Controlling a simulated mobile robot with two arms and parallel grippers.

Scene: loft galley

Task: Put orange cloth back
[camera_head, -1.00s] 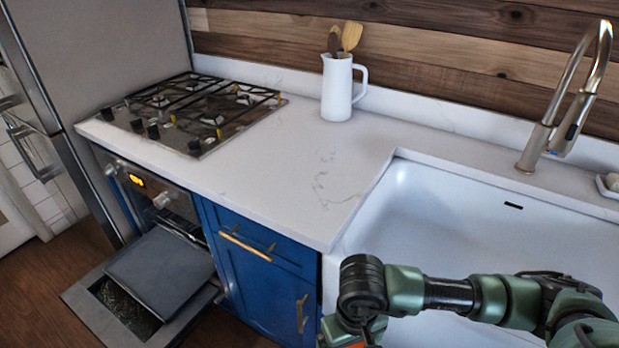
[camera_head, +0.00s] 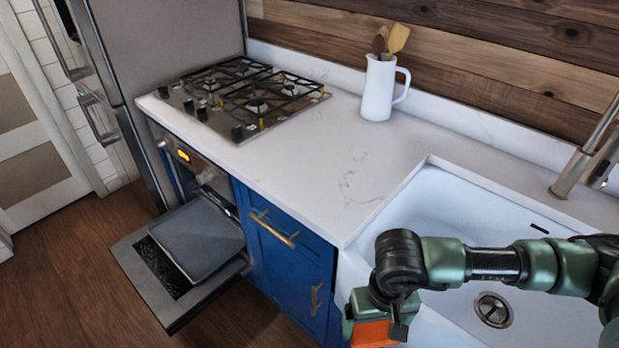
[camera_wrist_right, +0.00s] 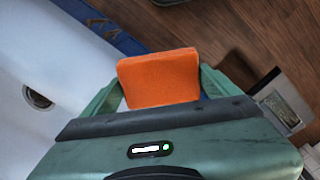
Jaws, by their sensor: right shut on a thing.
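The orange cloth (camera_wrist_right: 158,78) shows in the right wrist view as a folded, block-like orange piece between the two fingers of my right gripper (camera_wrist_right: 160,85). My right gripper is shut on it. In the head view, the gripper (camera_head: 378,318) hangs at the bottom, in front of the sink's front edge, with part of the orange cloth (camera_head: 372,335) showing below it. The rest of the cloth is cut off by the frame edge there. My left gripper is not in view.
The white sink (camera_head: 455,215) is beside my right arm. An oven door (camera_head: 160,290) hangs open at lower left, with a grey tray on it. Blue cabinets (camera_head: 285,275) stand between. A white pitcher (camera_head: 377,90) with utensils and a gas stove (camera_head: 245,95) sit on the counter (camera_head: 310,150); its middle is clear.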

